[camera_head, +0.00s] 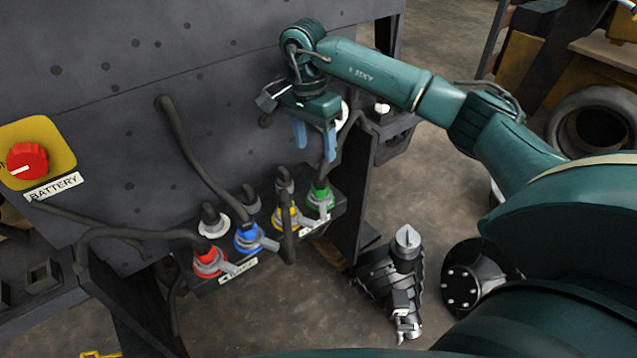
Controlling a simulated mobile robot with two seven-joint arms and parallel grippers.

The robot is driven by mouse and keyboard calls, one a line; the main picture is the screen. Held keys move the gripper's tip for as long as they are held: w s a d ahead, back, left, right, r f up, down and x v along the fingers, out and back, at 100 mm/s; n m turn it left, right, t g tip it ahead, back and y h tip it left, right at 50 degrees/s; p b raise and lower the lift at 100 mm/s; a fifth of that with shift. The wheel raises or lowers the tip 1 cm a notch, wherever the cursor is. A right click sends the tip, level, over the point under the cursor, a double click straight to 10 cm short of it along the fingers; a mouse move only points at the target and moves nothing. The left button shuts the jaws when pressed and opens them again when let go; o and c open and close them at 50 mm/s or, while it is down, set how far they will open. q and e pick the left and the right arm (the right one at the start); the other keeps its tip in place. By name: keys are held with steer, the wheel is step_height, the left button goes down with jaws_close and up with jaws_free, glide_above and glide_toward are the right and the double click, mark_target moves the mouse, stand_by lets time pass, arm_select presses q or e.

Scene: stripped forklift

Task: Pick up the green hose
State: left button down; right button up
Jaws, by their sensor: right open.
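The green hose end (321,196) is a dark hose with a green collar and a grey lever. It sits at the right end of a row of couplings on a dark block. Its hose rises from the collar, passes close to my right gripper's fingers and bends right towards the panel's edge. My right gripper (315,141) is open, with its blue fingers pointing down. It is above the green collar and apart from it. I cannot tell whether a finger touches the hose. My left gripper is not in view.
Yellow (285,218), blue (249,237) and red (208,262) couplings with dark hoses stand left of the green one. A red battery knob (27,160) is at far left. A grey jointed device (403,285) and a dark round flange (478,280) stand on the floor at right.

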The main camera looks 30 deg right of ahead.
mark_target(320, 169)
steer(key=f, duration=0.4)
steer(key=shift+s, duration=0.2)
steer(key=shift+s+d+f+p, duration=0.1)
steer(key=shift+f+p, duration=0.15)
steer(key=shift+f, duration=0.65)
steer(key=shift+s+d+f+p, duration=0.1)
steer(key=shift+s+f+p, duration=0.1)
steer(key=shift+f, duration=0.65)
steer(key=shift+s+d+f+p, duration=0.1)
steer(key=shift+f+p, duration=0.15)
steer(key=shift+f, duration=0.65)
jaws_close()
